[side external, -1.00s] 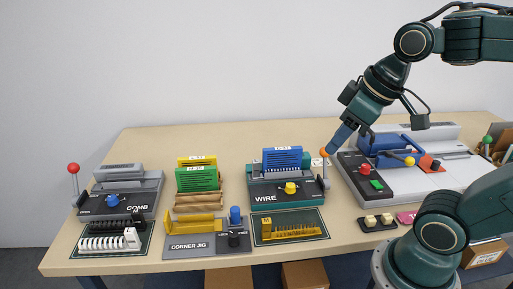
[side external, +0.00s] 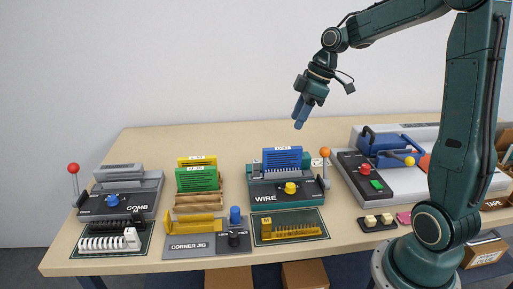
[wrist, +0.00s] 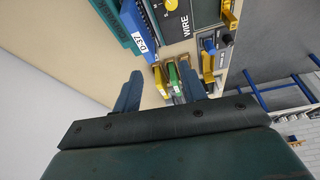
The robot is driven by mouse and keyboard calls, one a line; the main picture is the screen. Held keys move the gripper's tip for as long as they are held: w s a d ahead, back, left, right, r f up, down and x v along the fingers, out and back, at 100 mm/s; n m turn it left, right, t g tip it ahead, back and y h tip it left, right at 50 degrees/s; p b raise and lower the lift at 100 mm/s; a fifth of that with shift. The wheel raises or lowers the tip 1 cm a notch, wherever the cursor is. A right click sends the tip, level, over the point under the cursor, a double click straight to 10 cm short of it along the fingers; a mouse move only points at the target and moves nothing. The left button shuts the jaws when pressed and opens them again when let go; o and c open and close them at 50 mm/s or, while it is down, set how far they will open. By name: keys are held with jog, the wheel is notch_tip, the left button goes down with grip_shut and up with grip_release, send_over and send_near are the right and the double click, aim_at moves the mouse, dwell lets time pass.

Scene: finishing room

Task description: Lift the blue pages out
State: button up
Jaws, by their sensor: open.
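The blue pages (side external: 282,157) stand upright in the teal and dark grey WIRE machine (side external: 262,190), behind its yellow knob. In the wrist view the blue pages (wrist: 148,28) show at the top with a white label, beside the WIRE machine (wrist: 182,27). My gripper (side external: 300,118) is raised above the table, over and a little right of the blue pages, with clear air between them. In the wrist view my gripper (wrist: 160,90) has its two blue fingers apart with nothing held between them. The lower edge of the pages is hidden in the machine.
An orange-knobbed lever (side external: 325,154) rises right of the blue pages. Green pages (side external: 197,180) and yellow pages (side external: 197,161) stand in a wooden rack to the left. The table behind is clear.

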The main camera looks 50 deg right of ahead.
jog(key=n, duration=0.1)
send_near(280, 157)
jog(key=shift+y, duration=0.4)
jog(key=shift+w+d+f, duration=0.1)
jog(key=shift+w+f, duration=0.15)
jog(key=shift+f, duration=0.55)
jog(key=shift+w+d+f, duration=0.1)
jog(key=shift+w+f, duration=0.2)
jog(key=shift+f, duration=0.55)
jog(key=shift+w+d+f, duration=0.1)
jog(key=shift+w+f, duration=0.15)
jog(key=shift+f, duration=0.55)
jog(key=shift+a+f, duration=0.1)
jog(key=shift+f, duration=0.05)
jog(key=shift+x, duration=2)
jog(key=shift+w+a+f, duration=0.2)
jog(key=shift+a+f, duration=0.1)
jog(key=shift+f, duration=0.05)
jog(key=shift+f, duration=0.2)
grip_shut()
